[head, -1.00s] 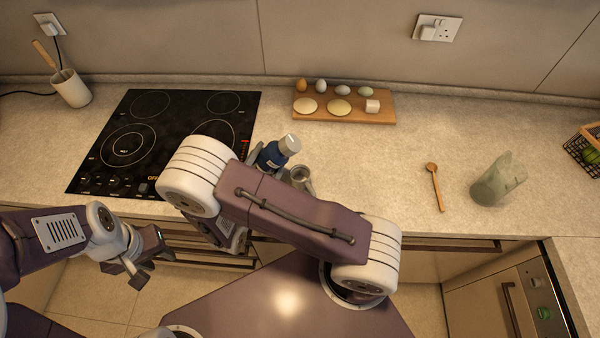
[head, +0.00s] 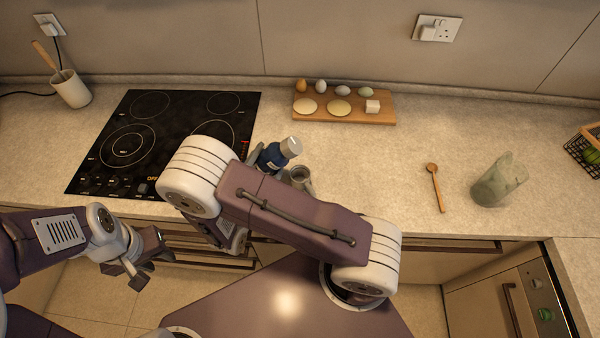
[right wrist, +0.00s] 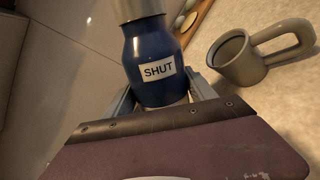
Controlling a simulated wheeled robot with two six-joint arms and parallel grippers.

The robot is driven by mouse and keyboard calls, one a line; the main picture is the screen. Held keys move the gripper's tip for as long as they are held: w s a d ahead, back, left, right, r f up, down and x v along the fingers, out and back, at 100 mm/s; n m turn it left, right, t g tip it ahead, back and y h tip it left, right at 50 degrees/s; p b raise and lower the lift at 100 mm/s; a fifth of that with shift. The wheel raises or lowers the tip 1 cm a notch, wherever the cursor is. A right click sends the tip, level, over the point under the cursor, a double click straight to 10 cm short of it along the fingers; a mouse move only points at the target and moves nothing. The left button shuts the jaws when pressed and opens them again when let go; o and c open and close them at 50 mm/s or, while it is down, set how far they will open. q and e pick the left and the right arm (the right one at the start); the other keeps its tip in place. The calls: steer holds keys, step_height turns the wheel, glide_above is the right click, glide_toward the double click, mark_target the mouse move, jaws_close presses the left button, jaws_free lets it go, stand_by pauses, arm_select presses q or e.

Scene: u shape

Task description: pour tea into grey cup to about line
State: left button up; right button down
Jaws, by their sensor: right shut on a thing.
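A dark blue bottle (head: 270,157) with a silver top leans to the right in the head view, over the counter beside the hob. My right gripper (right wrist: 160,100) is shut around it; in the right wrist view the bottle (right wrist: 150,62) shows a white label reading "SHUT". The grey cup (head: 301,176) stands just right of the bottle, partly hidden by my right arm. In the right wrist view the cup (right wrist: 240,62) is apart from the bottle, its handle to the right. No stream shows, and I cannot tell the cup's level. My left gripper (head: 150,263) is open and empty, in front of the counter.
A black hob (head: 150,125) lies to the left. A wooden board (head: 325,117) with eggs and dough rounds is behind the cup. A wooden spoon (head: 436,187), a greenish jug (head: 499,181) and a wire basket (head: 588,152) stand right. The counter between cup and spoon is clear.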

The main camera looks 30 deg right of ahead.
steer(key=shift+w, duration=0.15)
stand_by(0.4)
steer(key=shift+f+m, duration=0.15)
steer(key=shift+m, duration=0.15)
steer(key=shift+a, duration=0.1)
steer(key=shift+f+b, duration=0.1)
steer(key=shift+b, duration=0.2)
stand_by(0.4)
steer(key=shift+w+m, duration=0.1)
steer(key=shift+m, duration=0.2)
steer(key=shift+f, duration=0.1)
steer(key=shift+y, duration=0.3)
